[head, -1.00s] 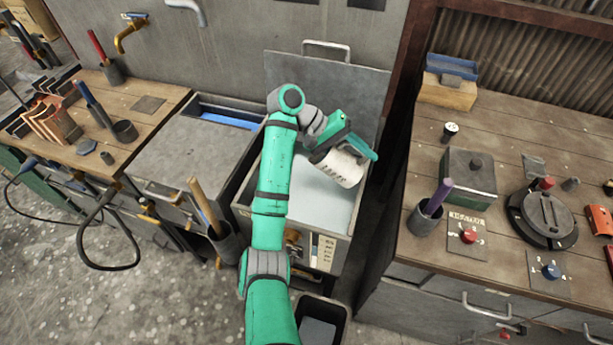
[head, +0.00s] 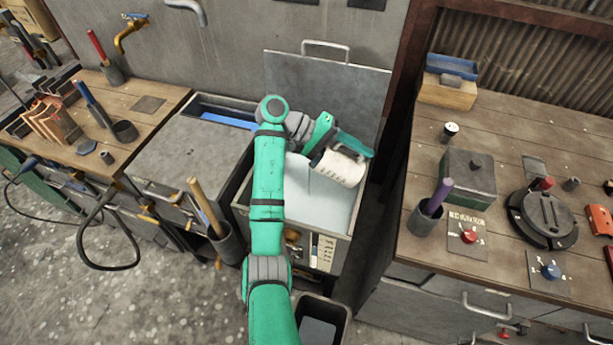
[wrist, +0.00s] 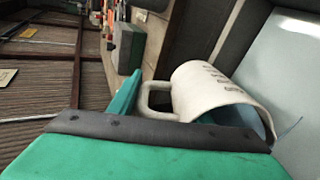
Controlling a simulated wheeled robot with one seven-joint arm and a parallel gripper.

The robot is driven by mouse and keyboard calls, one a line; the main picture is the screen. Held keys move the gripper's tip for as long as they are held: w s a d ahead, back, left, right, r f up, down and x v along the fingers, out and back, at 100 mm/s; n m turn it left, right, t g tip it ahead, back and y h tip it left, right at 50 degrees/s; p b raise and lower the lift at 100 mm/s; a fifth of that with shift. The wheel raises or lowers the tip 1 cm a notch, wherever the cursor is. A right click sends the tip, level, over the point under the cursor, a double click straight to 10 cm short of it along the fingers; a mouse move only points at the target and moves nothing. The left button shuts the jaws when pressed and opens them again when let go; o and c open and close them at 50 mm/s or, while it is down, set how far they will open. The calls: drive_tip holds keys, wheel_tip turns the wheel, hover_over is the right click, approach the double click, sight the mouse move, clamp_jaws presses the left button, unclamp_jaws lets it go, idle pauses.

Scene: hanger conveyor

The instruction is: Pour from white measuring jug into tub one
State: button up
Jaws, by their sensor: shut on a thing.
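The white measuring jug (head: 341,167) is tipped over above an open tub (head: 353,222) with pale blue contents. My gripper (head: 327,147) is shut on the jug, whose handle (wrist: 152,100) shows beside the jaws in the wrist view. That view shows the jug (wrist: 208,88) lying on its side, with dark print on its wall and blue liquid (wrist: 262,122) at its mouth. A thin bluish streak shows just beyond the lip; I cannot tell whether it is a falling stream. The tub's number is not legible, and my arm hides its left part.
The tub's raised lid (head: 335,85) stands behind the jug. A covered tub (head: 185,150) with a blue strip is to the left. A wooden bench (head: 405,215) with a metal box (head: 468,180) and knobs is close on the right. A bin (head: 325,312) stands in front.

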sight(340, 156)
drive_tip(key=shift+a, duration=0.15)
idle(0.3)
drive_tip(key=shift+w+a+h, duration=0.1)
drive_tip(key=shift+a+h, duration=0.1)
drive_tip(key=shift+h, duration=0.4)
drive_tip(key=shift+a, duration=0.1)
drive_tip(key=shift+a+h, duration=0.3)
drive_tip(key=shift+h, duration=0.3)
drive_tip(key=shift+w+a+f+h, duration=0.1)
drive_tip(key=shift+a+f+h, duration=0.1)
drive_tip(key=shift+h, duration=0.1)
idle(0.5)
drive_tip(key=shift+a+g+h, duration=0.25)
drive_tip(key=shift+g+h, duration=0.05)
drive_tip(key=shift+a, duration=0.1)
idle(0.6)
drive_tip(key=shift+w+a+f+h, duration=0.15)
drive_tip(key=shift+a+h, duration=0.1)
drive_tip(key=shift+h, duration=0.15)
